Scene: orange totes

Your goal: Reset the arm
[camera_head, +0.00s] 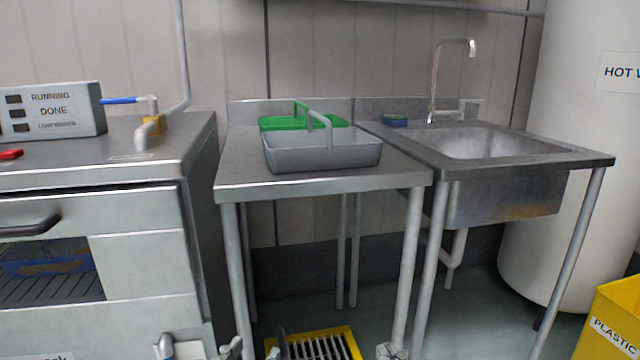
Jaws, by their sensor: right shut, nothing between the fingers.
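My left gripper (232,348) shows only in part at the bottom edge of the head view, left of the yellow-framed floor grate. Its fingers are cut off by the frame, so I cannot tell whether it is open. My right gripper (390,352) is at the bottom edge, right of the grate and by the foot of the table leg. Only a small part of it shows; it is shut and empty. Both grippers are low in the picture, below the worktops. Most of both arms is out of view.
A grey caddy (322,155) and a green caddy (290,122) stand on the steel table (320,184). A sink (490,142) is to the right. A steel machine (140,265) stands left, a yellow bin (612,310) at right. The yellow-framed grate (350,340) lies on the floor.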

